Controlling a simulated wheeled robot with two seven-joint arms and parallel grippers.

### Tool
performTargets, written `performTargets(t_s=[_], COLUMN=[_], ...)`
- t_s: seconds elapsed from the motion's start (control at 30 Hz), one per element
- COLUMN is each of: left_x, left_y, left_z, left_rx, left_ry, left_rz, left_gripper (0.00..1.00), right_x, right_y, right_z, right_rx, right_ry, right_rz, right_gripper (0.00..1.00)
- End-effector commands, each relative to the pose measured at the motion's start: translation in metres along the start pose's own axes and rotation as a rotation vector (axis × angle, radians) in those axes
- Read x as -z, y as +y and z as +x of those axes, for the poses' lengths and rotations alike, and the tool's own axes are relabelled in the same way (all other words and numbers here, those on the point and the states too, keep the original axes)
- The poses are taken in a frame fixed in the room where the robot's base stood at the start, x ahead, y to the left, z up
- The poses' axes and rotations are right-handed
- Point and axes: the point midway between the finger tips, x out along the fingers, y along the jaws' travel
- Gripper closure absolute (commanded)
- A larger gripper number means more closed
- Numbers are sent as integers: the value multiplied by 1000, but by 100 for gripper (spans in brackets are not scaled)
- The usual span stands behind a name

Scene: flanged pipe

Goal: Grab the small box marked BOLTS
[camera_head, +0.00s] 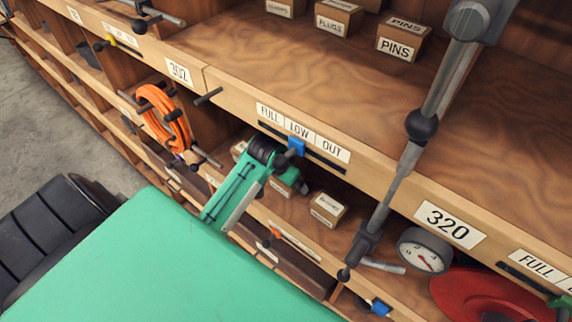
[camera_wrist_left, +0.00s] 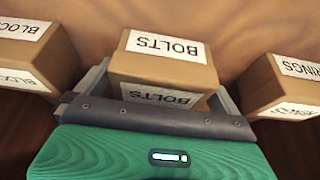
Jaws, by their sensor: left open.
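The small box marked BOLTS (camera_wrist_left: 160,68) is brown cardboard with white labels, which read upside down in the left wrist view. It sits on the wooden shelf between the two grey fingers of my left gripper (camera_wrist_left: 160,90). The fingers are apart, one on each side of the box; I cannot tell whether they touch it. In the head view my green left arm (camera_head: 238,185) reaches into the lower shelf, where the small boxes are partly hidden and their labels are too small to read. My right gripper is not in view.
In the left wrist view a BLOCK box (camera_wrist_left: 35,55) stands left and a box ending in RINGS (camera_wrist_left: 285,85) right, with narrow gaps. The upper shelf edge (camera_head: 330,140) overhangs. A grey jointed rod (camera_head: 395,185) crosses the shelves. A gauge (camera_head: 424,250) lies right.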

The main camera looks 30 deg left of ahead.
Motion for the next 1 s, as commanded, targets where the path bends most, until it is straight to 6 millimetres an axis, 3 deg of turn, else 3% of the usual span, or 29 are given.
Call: performTargets(t_s=[0.23,0.4,0.5,0.8,1.0], left_x=[0,0,0,1,6], left_y=[0,0,0,0,-1], left_z=[2,2,1,-1,-12], left_rx=[0,0,1,1,3], left_ry=[0,0,1,3,6], left_rz=[0,0,0,1,2], left_gripper=[2,35,50,50,50], right_x=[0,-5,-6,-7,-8], right_y=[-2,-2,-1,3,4], right_z=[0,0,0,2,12], right_rx=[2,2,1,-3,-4], right_ry=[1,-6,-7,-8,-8], right_rz=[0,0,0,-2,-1], right_gripper=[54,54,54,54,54])
